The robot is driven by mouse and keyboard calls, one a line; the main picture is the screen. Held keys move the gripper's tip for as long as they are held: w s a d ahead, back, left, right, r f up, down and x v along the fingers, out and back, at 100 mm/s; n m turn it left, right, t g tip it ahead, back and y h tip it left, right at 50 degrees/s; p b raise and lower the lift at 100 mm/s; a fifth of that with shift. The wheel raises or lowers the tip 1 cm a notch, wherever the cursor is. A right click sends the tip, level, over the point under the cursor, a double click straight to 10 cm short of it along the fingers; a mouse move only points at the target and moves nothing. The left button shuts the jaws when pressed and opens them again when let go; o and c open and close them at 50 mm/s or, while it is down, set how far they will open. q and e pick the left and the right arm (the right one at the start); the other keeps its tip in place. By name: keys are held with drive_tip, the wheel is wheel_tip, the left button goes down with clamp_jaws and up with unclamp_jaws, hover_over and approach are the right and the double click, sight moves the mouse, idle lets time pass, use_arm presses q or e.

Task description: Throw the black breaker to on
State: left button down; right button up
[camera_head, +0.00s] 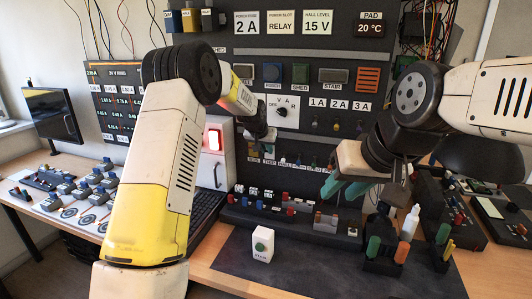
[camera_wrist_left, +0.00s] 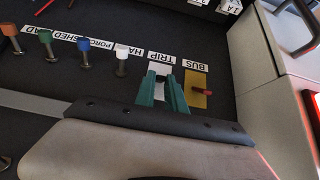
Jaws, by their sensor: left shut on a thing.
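In the left wrist view, which shows the panel labels upside down, my left gripper's teal fingers (camera_wrist_left: 163,92) reach over the pale plate (camera_wrist_left: 160,69) beside the TRIP label. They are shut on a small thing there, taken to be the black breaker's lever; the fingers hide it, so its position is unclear. In the head view my left gripper (camera_head: 268,143) is at the lower part of the dark wall panel (camera_head: 290,85). My right gripper (camera_head: 343,188) has its teal fingers apart, in front of the panel at the right, holding nothing visible.
Beside the left fingers are a red lever (camera_wrist_left: 203,92) on the yellow BUS plate and a white lever (camera_wrist_left: 122,60). Blue, green and orange levers stand farther left. A white box with a red light (camera_head: 214,140) is close to my left wrist. A white block (camera_head: 262,244) stands on the dark mat.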

use_arm(q)
drive_tip(key=shift+w+d+r+g, duration=0.1)
drive_tip(key=shift+w+r+g, duration=0.25)
drive_tip(key=shift+g, duration=0.35)
drive_tip(key=shift+y, duration=0.3)
drive_tip(key=c, duration=1.4)
unclamp_jaws()
drive_tip(key=v, duration=0.7)
drive_tip(key=shift+s+r, duration=0.2)
drive_tip(key=shift+r, duration=0.15)
